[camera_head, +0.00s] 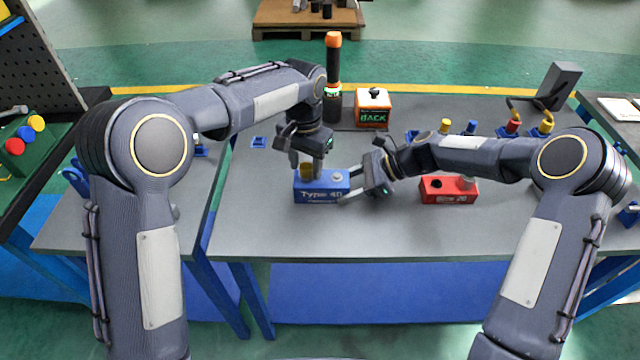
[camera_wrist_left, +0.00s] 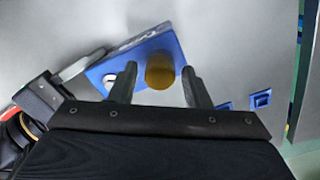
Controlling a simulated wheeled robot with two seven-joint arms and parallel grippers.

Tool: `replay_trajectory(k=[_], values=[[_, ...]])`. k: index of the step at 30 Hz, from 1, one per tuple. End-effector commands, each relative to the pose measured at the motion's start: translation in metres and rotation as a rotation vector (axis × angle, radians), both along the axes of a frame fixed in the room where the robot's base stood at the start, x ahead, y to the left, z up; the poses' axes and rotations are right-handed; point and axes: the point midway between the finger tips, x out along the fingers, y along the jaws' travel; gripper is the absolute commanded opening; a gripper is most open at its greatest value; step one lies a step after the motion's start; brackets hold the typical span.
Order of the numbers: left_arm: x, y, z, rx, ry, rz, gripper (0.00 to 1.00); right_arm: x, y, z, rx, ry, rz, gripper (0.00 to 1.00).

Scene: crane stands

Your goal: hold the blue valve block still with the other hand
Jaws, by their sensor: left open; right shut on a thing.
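The blue valve block (camera_head: 315,195), marked "Type 40", lies on the grey table; it also shows in the left wrist view (camera_wrist_left: 112,76). A brass-yellow cylinder (camera_wrist_left: 160,70) stands at its left end, and a round silver fitting (camera_head: 337,176) sits at its right end. My right gripper (camera_head: 353,188) is shut on the block's right end; part of it shows at the left edge of the left wrist view. My left gripper (camera_head: 308,162) is open above the block's left end. In the left wrist view its two fingers (camera_wrist_left: 160,87) lie on either side of the cylinder.
A red block (camera_head: 448,190) lies to the right, below my right forearm. Behind stand an orange-topped black cylinder (camera_head: 333,75) and a box marked "BACK" (camera_head: 372,108). Several small coloured-top parts stand at the back right. The table in front of the blue block is clear.

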Motion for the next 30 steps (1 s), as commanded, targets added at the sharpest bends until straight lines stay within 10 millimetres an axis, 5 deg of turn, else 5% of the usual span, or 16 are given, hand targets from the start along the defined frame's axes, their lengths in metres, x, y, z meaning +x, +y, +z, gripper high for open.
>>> replay_trajectory(k=[5,14,30], values=[[0.0,0.0,-0.0001,0.0,0.0,0.0,0.42,0.0002,0.0,0.0005,0.0,-0.001,0.001,0.23],[0.0,0.0,0.0001,0.0,0.0,0.0,0.03,0.0001,0.0,0.0005,0.0,-0.001,0.001,0.23],[0.0002,-0.0001,0.0029,0.0,-0.001,0.033,0.02,0.0001,-0.0002,0.0005,0.0,-0.001,0.001,0.23]])
